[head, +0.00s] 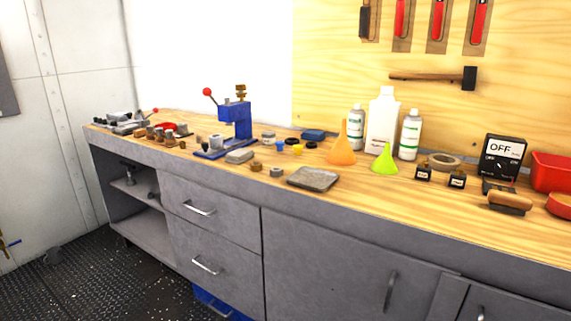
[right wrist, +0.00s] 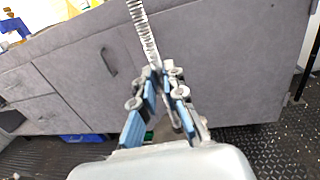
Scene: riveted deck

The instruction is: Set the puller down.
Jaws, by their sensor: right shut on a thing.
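My right gripper (right wrist: 166,78) shows in the right wrist view, its blue-padded fingers shut on the puller (right wrist: 145,35). The puller's silver ridged, threaded shaft sticks out past the fingertips toward the top of the picture. Part of it is hidden between the fingers. In that view it is held in front of the grey cabinet fronts, with no surface seen touching it. Neither gripper shows in the head view, and my left gripper is in no view.
The wooden bench top (head: 420,205) has a bare strip along its front right. A grey tray (head: 313,178), a blue press (head: 235,122), an orange funnel (head: 341,150), a green funnel (head: 384,161), bottles and a black meter (head: 503,158) stand on it. Grey drawers (head: 210,210) are below.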

